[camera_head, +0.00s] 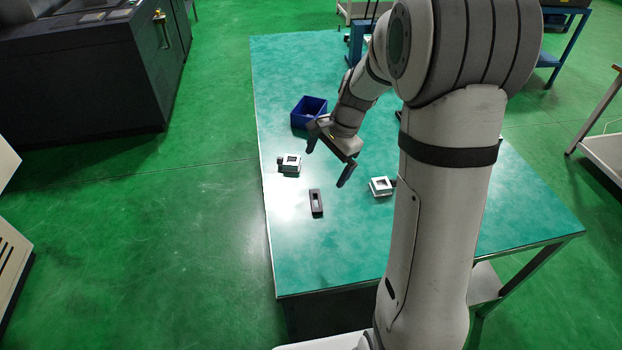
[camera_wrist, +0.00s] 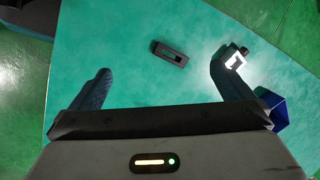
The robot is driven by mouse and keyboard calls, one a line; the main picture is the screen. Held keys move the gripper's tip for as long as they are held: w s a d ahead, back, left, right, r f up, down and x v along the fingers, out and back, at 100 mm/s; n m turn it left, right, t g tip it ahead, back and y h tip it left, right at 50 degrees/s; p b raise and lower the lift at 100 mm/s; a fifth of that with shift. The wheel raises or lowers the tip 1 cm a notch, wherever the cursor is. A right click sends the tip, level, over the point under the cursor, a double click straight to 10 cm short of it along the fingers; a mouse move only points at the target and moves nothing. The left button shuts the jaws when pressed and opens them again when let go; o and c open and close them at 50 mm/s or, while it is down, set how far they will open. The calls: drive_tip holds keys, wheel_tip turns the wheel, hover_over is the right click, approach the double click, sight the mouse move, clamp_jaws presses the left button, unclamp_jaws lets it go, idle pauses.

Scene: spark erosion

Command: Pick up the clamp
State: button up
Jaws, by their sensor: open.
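A small dark oblong block with a rectangular slot (camera_head: 316,203), which looks like the clamp, lies flat on the green table. It also shows in the wrist view (camera_wrist: 170,54), just beyond the fingertips and between their lines. My gripper (camera_head: 328,162) is open and empty above the table, behind the dark block in the head view. In the wrist view its two fingers (camera_wrist: 162,68) are spread wide and touch nothing that I can make out. No part of the dark block is hidden.
A silvery square block (camera_head: 291,163) lies left of my gripper; in the wrist view the right fingertip overlaps it. Another silvery block (camera_head: 381,187) lies to the right. A blue bin (camera_head: 309,112) stands behind. The green table (camera_head: 330,260) is bare towards the front.

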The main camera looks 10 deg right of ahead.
sight(319, 199)
drive_tip(key=w+f+m, duration=0.2)
drive_tip(key=f, duration=0.5)
drive_tip(key=w+f+m+y+p, duration=0.1)
drive_tip(key=w+f+m, duration=0.1)
drive_tip(key=f, duration=0.5)
drive_tip(key=w+f+m, duration=0.2)
drive_tip(key=w+f, duration=0.1)
drive_tip(key=f, duration=0.5)
drive_tip(key=shift+w+a+m+g+y+p, duration=0.1)
drive_tip(key=shift+w+m+g+y+p, duration=0.2)
drive_tip(key=shift+w, duration=0.05)
drive_tip(key=c, duration=0.9)
drive_tip(key=shift+c, duration=0.6)
drive_tip(key=shift+r, duration=0.2)
